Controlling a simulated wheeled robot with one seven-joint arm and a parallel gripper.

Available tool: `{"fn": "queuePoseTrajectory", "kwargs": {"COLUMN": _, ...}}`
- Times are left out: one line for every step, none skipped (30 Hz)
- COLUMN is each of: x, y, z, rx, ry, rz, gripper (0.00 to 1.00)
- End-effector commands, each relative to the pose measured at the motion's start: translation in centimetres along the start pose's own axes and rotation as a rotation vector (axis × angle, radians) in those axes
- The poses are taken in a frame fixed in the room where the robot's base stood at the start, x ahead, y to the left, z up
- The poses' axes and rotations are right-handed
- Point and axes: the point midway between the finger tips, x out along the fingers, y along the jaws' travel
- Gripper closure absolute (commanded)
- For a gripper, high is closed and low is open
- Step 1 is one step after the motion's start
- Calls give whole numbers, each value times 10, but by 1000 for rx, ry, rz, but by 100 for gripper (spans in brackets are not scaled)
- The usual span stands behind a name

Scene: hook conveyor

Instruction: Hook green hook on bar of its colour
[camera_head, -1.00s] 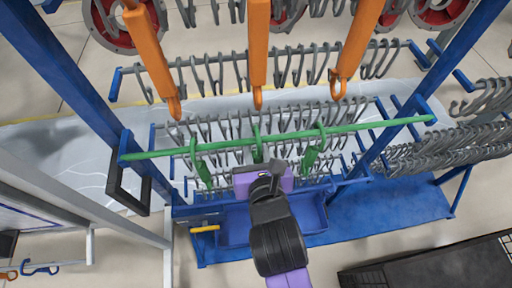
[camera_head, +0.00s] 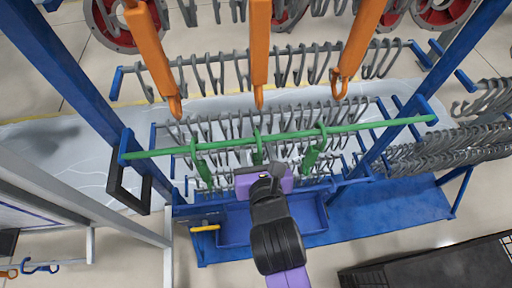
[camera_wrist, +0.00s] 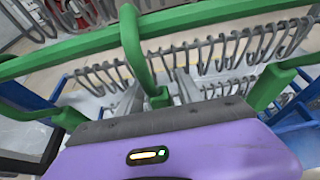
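A green bar (camera_head: 355,131) runs across the rack. Three green hooks hang from it: a left one (camera_head: 201,166), a middle one (camera_head: 257,150) and a right one (camera_head: 313,155). In the wrist view, the middle hook (camera_wrist: 133,45) curves over the green bar (camera_wrist: 208,16) and hangs down from it. My gripper (camera_wrist: 158,84) is right at this middle hook. Its grey fingers stand apart on either side of the hook's lower part, with gaps visible, so it looks open. In the head view, my gripper's purple body hides the middle hook's lower end.
Orange hooks (camera_head: 259,50) hang above and behind the green bar. Rows of grey hooks (camera_head: 285,118) hang behind and below it. Blue posts (camera_head: 65,72) flank the rack. A blue tray (camera_head: 310,215) lies under my gripper. More grey hooks (camera_head: 450,150) hang at right.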

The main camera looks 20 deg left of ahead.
Motion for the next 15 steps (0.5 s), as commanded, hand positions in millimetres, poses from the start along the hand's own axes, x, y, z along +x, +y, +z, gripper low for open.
{"fn": "queuePoseTrajectory", "kwargs": {"x": 0, "y": 0, "z": 0, "rx": 0, "ry": 0, "rz": 0, "gripper": 55}}
{"fn": "queuePoseTrajectory", "kwargs": {"x": 0, "y": 0, "z": 0, "rx": 0, "ry": 0, "rz": 0, "gripper": 55}}
{"fn": "queuePoseTrajectory", "kwargs": {"x": 0, "y": 0, "z": 0, "rx": 0, "ry": 0, "rz": 0, "gripper": 55}}
{"fn": "queuePoseTrajectory", "kwargs": {"x": 0, "y": 0, "z": 0, "rx": 0, "ry": 0, "rz": 0, "gripper": 55}}
{"fn": "queuePoseTrajectory", "kwargs": {"x": 0, "y": 0, "z": 0, "rx": 0, "ry": 0, "rz": 0, "gripper": 55}}
{"fn": "queuePoseTrajectory", "kwargs": {"x": 0, "y": 0, "z": 0, "rx": 0, "ry": 0, "rz": 0, "gripper": 55}}
{"fn": "queuePoseTrajectory", "kwargs": {"x": 0, "y": 0, "z": -1, "rx": 0, "ry": 2, "rz": 0, "gripper": 55}}
{"fn": "queuePoseTrajectory", "kwargs": {"x": 0, "y": 0, "z": -1, "rx": 0, "ry": 2, "rz": 0, "gripper": 55}}
{"fn": "queuePoseTrajectory", "kwargs": {"x": -1, "y": 0, "z": -1, "rx": 0, "ry": 2, "rz": 0, "gripper": 55}}
{"fn": "queuePoseTrajectory", "kwargs": {"x": -2, "y": 0, "z": -1, "rx": 0, "ry": 2, "rz": 0, "gripper": 55}}
{"fn": "queuePoseTrajectory", "kwargs": {"x": -4, "y": 0, "z": -1, "rx": -1, "ry": 2, "rz": 0, "gripper": 55}}
{"fn": "queuePoseTrajectory", "kwargs": {"x": -8, "y": 0, "z": -2, "rx": -1, "ry": 2, "rz": 0, "gripper": 55}}
{"fn": "queuePoseTrajectory", "kwargs": {"x": -12, "y": 0, "z": -2, "rx": -1, "ry": 2, "rz": 0, "gripper": 55}}
{"fn": "queuePoseTrajectory", "kwargs": {"x": -16, "y": 0, "z": -2, "rx": -1, "ry": 2, "rz": 0, "gripper": 55}}
{"fn": "queuePoseTrajectory", "kwargs": {"x": -22, "y": 0, "z": -1, "rx": -1, "ry": 1, "rz": 1, "gripper": 55}}
